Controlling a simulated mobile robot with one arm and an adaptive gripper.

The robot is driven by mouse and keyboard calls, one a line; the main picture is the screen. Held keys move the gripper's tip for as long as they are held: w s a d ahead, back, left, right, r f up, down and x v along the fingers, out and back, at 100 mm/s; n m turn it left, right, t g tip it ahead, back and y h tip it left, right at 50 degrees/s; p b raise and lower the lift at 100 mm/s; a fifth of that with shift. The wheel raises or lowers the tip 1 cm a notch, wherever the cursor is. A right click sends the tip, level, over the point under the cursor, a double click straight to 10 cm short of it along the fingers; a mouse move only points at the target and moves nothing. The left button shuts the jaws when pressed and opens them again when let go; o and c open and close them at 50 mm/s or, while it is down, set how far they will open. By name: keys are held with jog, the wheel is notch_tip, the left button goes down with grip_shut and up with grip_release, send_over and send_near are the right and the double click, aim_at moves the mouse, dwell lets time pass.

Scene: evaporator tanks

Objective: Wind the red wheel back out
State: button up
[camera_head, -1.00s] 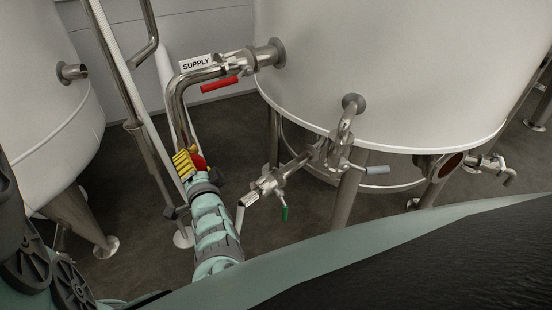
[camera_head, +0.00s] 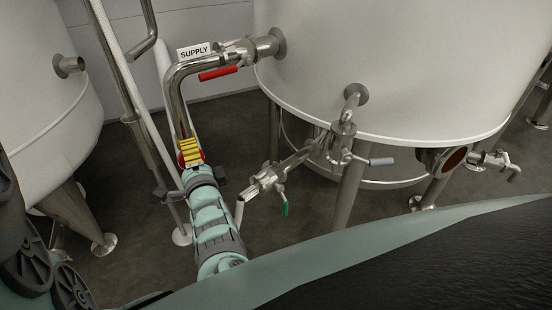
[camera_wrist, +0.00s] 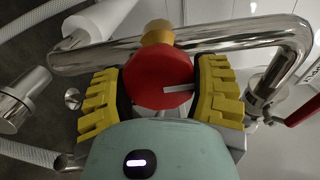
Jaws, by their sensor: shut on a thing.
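In the head view my gripper (camera_head: 190,152) is at the lower part of the bent supply pipe (camera_head: 178,90). Only slivers of the red wheel (camera_head: 203,156) show there around the yellow fingers.
A SUPPLY sign (camera_head: 194,51) and a red lever handle (camera_head: 218,73) are on the pipe above. A large white tank (camera_head: 400,70) stands at the right. Valves with a green handle (camera_head: 285,209) and a grey handle (camera_head: 381,161) are right of my arm. Upright pipes (camera_head: 132,110) stand close on the left.

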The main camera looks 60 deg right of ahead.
dwell(0.3)
jog(key=o, duration=1.2)
jog(key=shift+d, duration=0.1)
jog(key=shift+o, duration=0.2)
jog(key=v, duration=0.7)
jog(key=shift+s, duration=0.3)
